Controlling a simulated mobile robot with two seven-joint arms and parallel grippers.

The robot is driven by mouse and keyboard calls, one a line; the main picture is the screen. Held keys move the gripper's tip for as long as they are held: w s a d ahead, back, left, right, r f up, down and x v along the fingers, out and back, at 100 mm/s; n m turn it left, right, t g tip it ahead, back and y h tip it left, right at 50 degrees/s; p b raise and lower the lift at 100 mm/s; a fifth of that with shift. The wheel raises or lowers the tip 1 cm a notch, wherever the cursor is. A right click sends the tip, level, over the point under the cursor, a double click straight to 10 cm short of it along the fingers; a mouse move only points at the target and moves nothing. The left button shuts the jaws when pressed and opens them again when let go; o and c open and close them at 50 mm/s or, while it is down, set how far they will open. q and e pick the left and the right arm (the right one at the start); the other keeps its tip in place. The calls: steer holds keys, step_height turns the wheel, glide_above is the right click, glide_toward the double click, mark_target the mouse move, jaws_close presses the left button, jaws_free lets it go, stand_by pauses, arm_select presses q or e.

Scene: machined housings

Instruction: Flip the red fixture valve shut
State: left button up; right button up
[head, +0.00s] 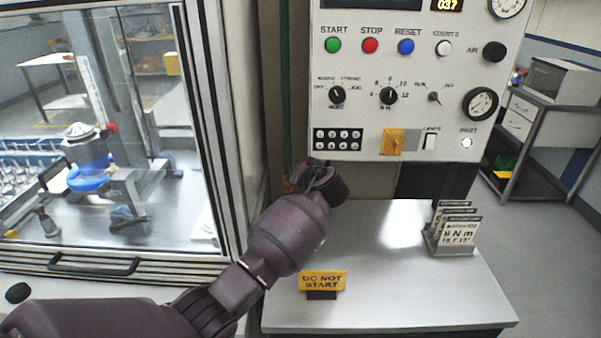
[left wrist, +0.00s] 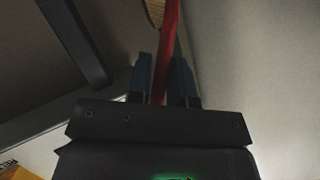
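The red valve handle (left wrist: 168,35) shows in the left wrist view as a long red bar running down from the top edge. It passes between the two dark fingers of my left gripper (left wrist: 162,72), with little or no gap at either side. I cannot tell whether the fingers press on it. In the head view only a small reddish bit (head: 290,187) shows beside my left wrist, near the wall behind the bench. My left gripper itself is mostly hidden there by my own arm. The valve body is not clearly visible. My right gripper is in neither view.
A control panel (head: 350,110) with buttons, knobs and gauges hangs above the grey bench (head: 400,300). A yellow DO NOT START sign (head: 322,282) and a card rack (head: 452,240) stand on the bench. A glazed machine enclosure (head: 215,130) stands at the left.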

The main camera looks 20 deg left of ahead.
arm_select(q)
jaws_close()
steer(key=shift+d, duration=0.1)
steer(key=d+f+m+y+b, duration=0.2)
steer(key=m+b, duration=0.1)
steer(key=d+f+m+t+y+b, duration=0.1)
steer(key=m+b, duration=0.1)
steer(key=shift+w+f+y, duration=0.2)
steer(key=shift+w+y, duration=0.1)
steer(key=shift+w, duration=0.1)
stand_by(0.5)
